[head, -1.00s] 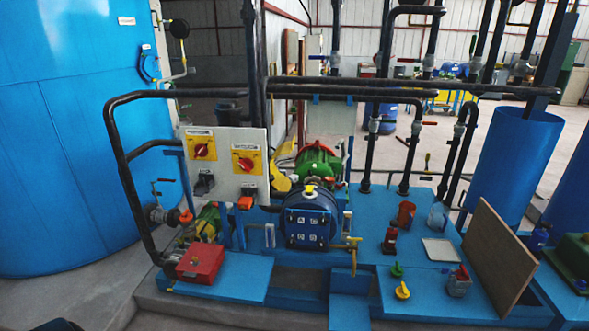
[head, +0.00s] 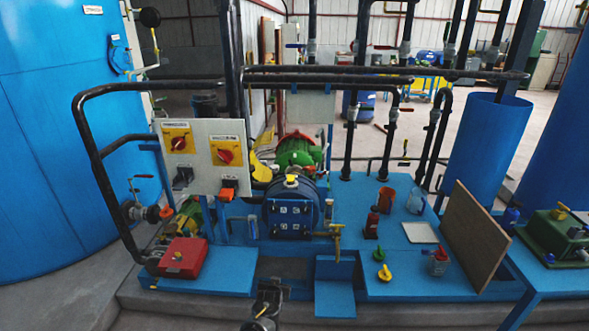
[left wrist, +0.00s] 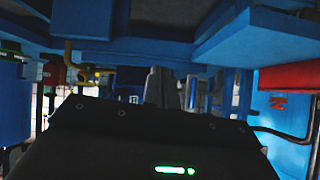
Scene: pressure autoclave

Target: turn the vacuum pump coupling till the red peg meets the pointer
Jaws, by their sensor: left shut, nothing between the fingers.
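I cannot make out the vacuum pump coupling, its red peg or the pointer for certain in either view. A green motor (head: 298,151) with a yellow guard (head: 263,166) stands behind the blue round vessel (head: 291,207). A smaller green and yellow machine (head: 190,214) sits behind the red box (head: 183,258), partly hidden by pipe and box. My left gripper (head: 269,285) is low at the front edge of the blue skid, right of the red box. In the left wrist view its grey fingers (left wrist: 174,88) are shut and empty, apart from anything. My right gripper is out of view.
A grey panel (head: 205,155) with two red knobs stands above the red box. Black pipes arch over the left side. A brass tap (head: 337,232) juts beside the vessel. A brown board (head: 474,237) leans at the right. The concrete floor in front is clear.

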